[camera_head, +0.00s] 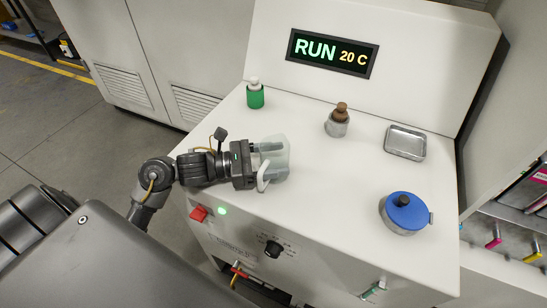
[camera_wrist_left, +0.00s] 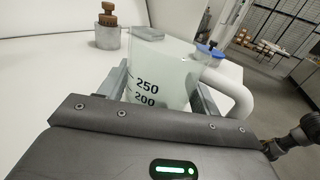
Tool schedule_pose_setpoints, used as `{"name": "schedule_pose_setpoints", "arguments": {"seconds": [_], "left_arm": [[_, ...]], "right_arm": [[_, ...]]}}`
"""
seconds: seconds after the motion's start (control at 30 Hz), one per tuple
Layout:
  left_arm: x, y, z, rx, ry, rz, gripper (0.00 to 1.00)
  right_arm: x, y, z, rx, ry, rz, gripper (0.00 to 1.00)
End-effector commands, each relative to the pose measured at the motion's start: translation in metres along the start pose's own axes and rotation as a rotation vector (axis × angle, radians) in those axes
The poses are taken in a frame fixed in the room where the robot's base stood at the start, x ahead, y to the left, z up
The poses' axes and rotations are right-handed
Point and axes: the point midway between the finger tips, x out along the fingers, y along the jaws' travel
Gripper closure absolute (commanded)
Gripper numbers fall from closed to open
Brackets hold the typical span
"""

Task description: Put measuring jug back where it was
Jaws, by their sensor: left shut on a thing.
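The measuring jug (camera_head: 279,152) is a pale, translucent jug with a white handle. It is near the left front of the white machine top in the head view. It fills the middle of the left wrist view (camera_wrist_left: 165,72), where the marks 250 and 200 show and the handle is at the right. My left gripper (camera_head: 270,161) is shut on the jug, with a finger on each side of its body. I cannot tell whether the jug's base touches the surface. My right gripper is not in view.
Behind the jug stand a green bottle (camera_head: 255,96) and a metal cup with a brown-knobbed tool (camera_head: 338,124). A metal tray (camera_head: 405,142) and a blue-lidded pot (camera_head: 404,212) are at the right. A display (camera_head: 332,53) reads RUN 20 C. The middle of the top is clear.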

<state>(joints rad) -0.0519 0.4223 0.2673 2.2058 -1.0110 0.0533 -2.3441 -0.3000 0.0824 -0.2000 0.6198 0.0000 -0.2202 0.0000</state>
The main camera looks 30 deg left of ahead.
Motion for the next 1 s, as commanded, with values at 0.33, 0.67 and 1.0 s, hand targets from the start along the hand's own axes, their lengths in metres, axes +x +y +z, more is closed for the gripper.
{"name": "schedule_pose_setpoints", "arguments": {"seconds": [0.33,0.67,1.0], "left_arm": [[0.000,0.000,0.000,0.000,0.000,0.000,0.15],[-0.018,0.000,-0.002,0.003,0.005,0.002,0.15],[-0.090,0.000,-0.002,0.001,0.005,0.000,0.15]], "right_arm": [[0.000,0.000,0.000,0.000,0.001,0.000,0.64],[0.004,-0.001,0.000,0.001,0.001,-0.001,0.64],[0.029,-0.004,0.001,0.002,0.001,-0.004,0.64]]}}
